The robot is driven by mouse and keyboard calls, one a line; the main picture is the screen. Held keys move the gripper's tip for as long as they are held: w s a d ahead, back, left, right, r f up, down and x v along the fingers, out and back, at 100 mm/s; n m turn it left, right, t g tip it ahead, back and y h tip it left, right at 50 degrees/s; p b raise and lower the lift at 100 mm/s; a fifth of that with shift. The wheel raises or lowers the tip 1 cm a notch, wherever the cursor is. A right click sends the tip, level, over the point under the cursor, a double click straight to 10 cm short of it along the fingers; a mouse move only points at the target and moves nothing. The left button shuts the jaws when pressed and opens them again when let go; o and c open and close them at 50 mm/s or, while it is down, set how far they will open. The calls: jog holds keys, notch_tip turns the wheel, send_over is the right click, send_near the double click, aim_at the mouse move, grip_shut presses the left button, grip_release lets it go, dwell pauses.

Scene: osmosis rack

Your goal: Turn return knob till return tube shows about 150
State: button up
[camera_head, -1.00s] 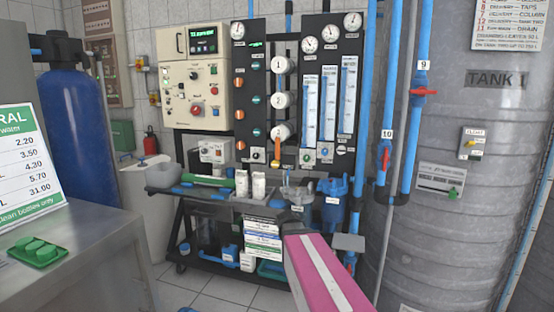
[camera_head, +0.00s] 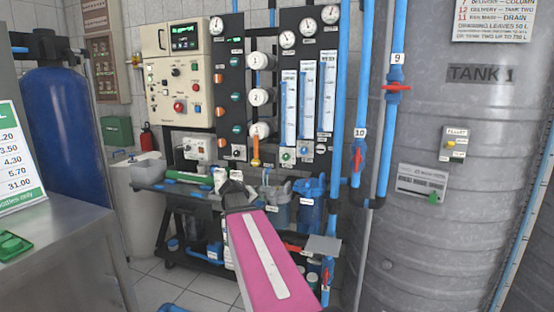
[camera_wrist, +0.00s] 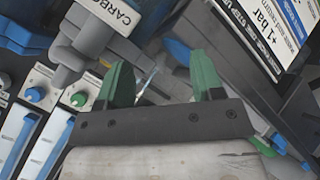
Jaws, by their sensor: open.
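The osmosis rack's dark panel (camera_head: 290,72) carries three tall flow tubes with blue and white scales: left (camera_head: 290,105), middle (camera_head: 307,100) and right (camera_head: 327,92). Small knobs sit below them, including a green knob (camera_head: 287,156) and a blue knob (camera_head: 303,152). Which is the return tube or knob, and the readings, I cannot tell. The wrist view shows a blue knob (camera_wrist: 35,95) and a green knob (camera_wrist: 78,99) left of my gripper (camera_wrist: 163,80). Its green fingers are apart, with nothing held. In the head view, my gripper is below and left of the tubes, apart from the knobs.
Blue vertical pipes with red valves (camera_head: 397,87) and the grey tank (camera_head: 450,130) are to the right. A metal counter (camera_head: 60,240) stands at left.

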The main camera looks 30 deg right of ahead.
aim_at(285, 158)
jog(key=w+d+r+t+h, duration=0.1)
jog(key=w+d+r+h, duration=0.15)
jog(key=d+r, duration=0.45)
jog(key=w+d+r+h, duration=0.2)
jog(key=d+r+h, duration=0.1)
jog(key=r, duration=0.7)
jog(key=shift+y, duration=0.25)
jog(key=x, duration=1)
jog(key=shift+s+d, duration=0.1)
jog(key=shift+d, duration=0.2)
jog(key=c, duration=0.9)
